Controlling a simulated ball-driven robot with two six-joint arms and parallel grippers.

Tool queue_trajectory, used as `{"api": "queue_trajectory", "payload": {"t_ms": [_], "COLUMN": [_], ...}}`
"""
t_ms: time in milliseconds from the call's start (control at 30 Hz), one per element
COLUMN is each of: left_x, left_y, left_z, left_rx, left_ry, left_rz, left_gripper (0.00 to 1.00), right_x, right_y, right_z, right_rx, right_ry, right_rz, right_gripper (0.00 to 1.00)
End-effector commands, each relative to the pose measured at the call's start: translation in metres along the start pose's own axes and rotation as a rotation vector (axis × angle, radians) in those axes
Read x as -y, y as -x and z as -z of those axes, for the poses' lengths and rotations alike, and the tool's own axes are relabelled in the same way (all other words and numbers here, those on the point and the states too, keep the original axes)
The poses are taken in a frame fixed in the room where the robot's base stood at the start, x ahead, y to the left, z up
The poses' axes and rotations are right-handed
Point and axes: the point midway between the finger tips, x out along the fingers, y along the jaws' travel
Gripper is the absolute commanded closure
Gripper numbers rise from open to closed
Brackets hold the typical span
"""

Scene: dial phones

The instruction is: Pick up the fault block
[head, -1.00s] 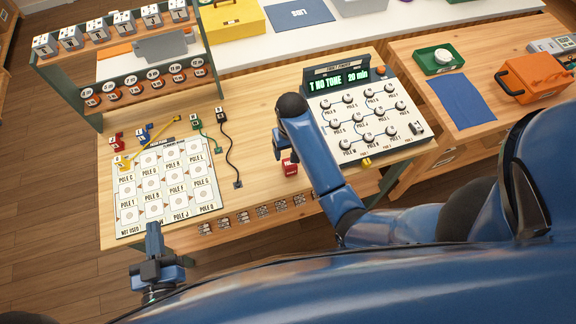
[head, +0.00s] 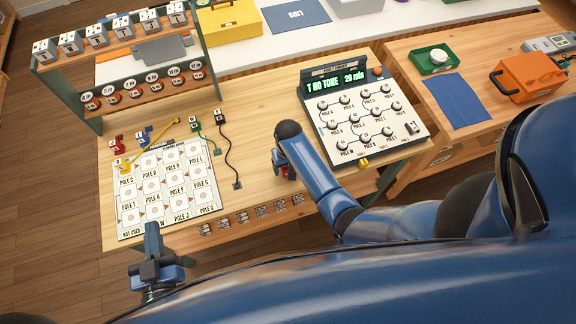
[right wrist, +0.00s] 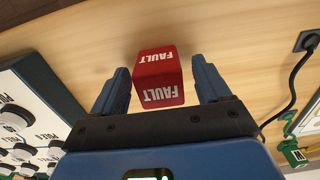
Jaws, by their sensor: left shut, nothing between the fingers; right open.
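The red fault block (right wrist: 160,78), with white FAULT lettering, lies on the wooden table. In the right wrist view it sits between the two open fingers of my right gripper (right wrist: 163,88), with a gap on each side. In the head view my right gripper (head: 284,170) hangs over the block near the table's front edge, and the arm hides most of the block. My left gripper (head: 154,242) is shut and empty, in front of the pole board at the lower left.
The pole board (head: 220,204) lies to the left, with coloured clips behind it. A black cord (head: 228,158) runs nearby. The fault finder console (head: 420,138) stands to the right. A rack (head: 195,103) stands at the back left. An orange case (head: 528,92) is farther right.

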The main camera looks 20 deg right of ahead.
Motion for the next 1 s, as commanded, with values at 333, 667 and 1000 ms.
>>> {"api": "queue_trajectory", "payload": {"t_ms": [333,667,1000], "left_x": [0.0,0.0,0.0], "left_y": [0.0,0.0,0.0], "left_z": [0.0004,0.0005,0.0005], "left_rx": [0.0,0.0,0.0], "left_ry": [0.0,0.0,0.0], "left_rz": [0.0,0.0,0.0], "left_gripper": [1.0,1.0,1.0], "right_x": [-0.0001,-0.0001,-0.0001], "right_y": [-0.0076,-0.0073,-0.0068], "right_z": [0.0003,0.0002,0.0004], "right_rx": [-0.001,-0.001,-0.001], "right_ry": [0.0,0.0,0.0], "right_rz": [0.0,0.0,0.0], "right_gripper": [0.23,0.68,0.8]}}
